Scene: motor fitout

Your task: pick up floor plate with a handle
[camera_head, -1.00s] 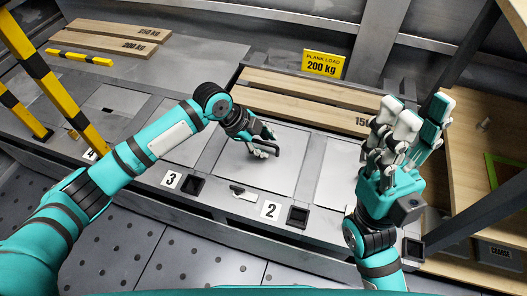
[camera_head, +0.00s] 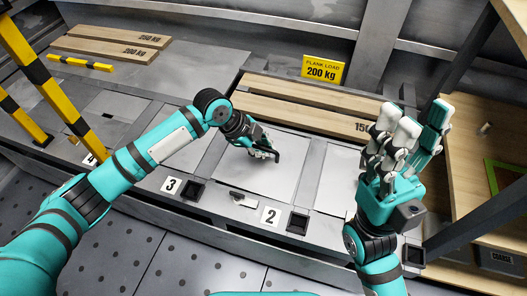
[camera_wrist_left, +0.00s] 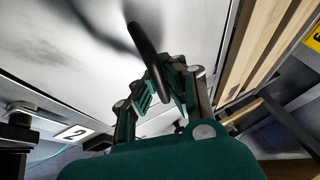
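My left gripper (camera_head: 264,150) is over the grey floor plate (camera_head: 250,178) behind label 2. I cannot tell whether the handle touches the plate. The plate looks flat in its frame. My right gripper (camera_head: 408,140) is raised at the right, fingers spread, empty.
Wooden planks (camera_head: 305,112) lie behind the plates, with a yellow 200 kg sign (camera_head: 323,69). Yellow-black posts (camera_head: 45,85) stand at the left. A small dark socket (camera_head: 297,222) is beside label 2 (camera_head: 269,216). A wooden shelf unit (camera_head: 470,160) stands at the right.

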